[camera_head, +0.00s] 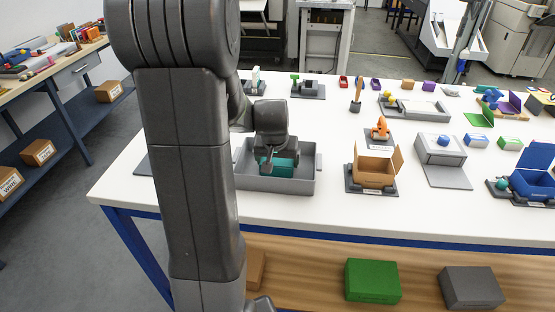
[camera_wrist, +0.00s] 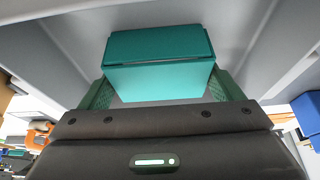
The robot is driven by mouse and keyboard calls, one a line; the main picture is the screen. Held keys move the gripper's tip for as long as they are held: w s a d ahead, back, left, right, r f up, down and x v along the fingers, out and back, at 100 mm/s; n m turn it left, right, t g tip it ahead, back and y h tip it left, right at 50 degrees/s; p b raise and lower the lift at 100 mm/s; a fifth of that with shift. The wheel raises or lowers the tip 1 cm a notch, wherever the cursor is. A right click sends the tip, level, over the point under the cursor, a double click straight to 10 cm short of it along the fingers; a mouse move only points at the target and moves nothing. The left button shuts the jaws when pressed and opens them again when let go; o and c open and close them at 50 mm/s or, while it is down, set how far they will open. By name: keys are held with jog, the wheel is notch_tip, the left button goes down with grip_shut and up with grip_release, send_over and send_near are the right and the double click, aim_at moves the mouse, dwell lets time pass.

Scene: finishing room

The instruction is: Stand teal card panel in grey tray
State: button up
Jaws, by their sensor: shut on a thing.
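The teal card panel (camera_head: 284,168) is inside the grey tray (camera_head: 300,184) on the white table, low between the tray walls. My gripper (camera_head: 272,160) reaches down into the tray from above and is shut on the panel. In the wrist view the panel (camera_wrist: 160,62) sits between the two green finger pads of my gripper (camera_wrist: 160,92). The tray's grey floor and walls (camera_wrist: 262,45) surround it there. I cannot tell whether the panel's lower edge touches the tray floor. My arm hides the tray's left part in the head view.
An open orange-brown box (camera_head: 374,176) stands right of the tray, with an orange figure (camera_head: 380,128) behind it. White table lies clear between the tray and the orange-brown box.

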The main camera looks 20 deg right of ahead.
jog(key=shift+s+f+b, duration=0.1)
jog(key=shift+f+b, duration=0.35)
jog(key=shift+b, duration=0.05)
jog(key=shift+c, duration=0.4)
jog(key=shift+s+a+f, duration=0.1)
jog(key=shift+f, duration=0.15)
jog(key=c, duration=0.3)
jog(key=o, duration=1.1)
jog(key=shift+o, duration=0.2)
jog(key=shift+r, duration=0.3)
jog(key=p+v, duration=0.1)
jog(key=v, duration=1.1)
jog(key=shift+r, duration=0.45)
jog(key=shift+f, duration=0.1)
